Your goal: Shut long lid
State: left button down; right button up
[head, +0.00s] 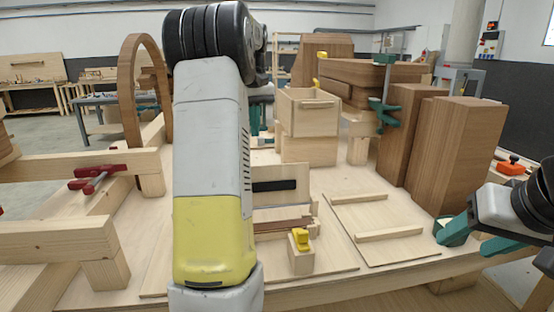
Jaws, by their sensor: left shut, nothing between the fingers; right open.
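A low wooden box (311,210) stands mid-table, partly hidden by my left arm. A pale panel with a dark strip (275,186) stands raised at its back; it looks like the lid, but I cannot be sure. Brown wood shows at the box's front. My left gripper (260,130) is mostly hidden behind my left arm. Its green parts show beyond the box, apart from the panel, and it is shut and empty. My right gripper (475,239) is open and empty at the right table edge, far from the box.
A small block with a yellow clip (301,252) stands in front of the box. A flat board with two battens (375,228) lies to the right. Tall brown blocks (456,158) and a drawer box (308,111) stand behind. Red clamps (96,176) sit on beams at left.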

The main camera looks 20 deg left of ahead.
pick_arm(q)
notch_tip(320, 180, down, 9)
jog(key=s+d, duration=0.1)
jog(key=s, duration=0.1)
jog(key=shift+s, duration=0.15)
dwell(0.4)
jog(key=shift+d, duration=0.1)
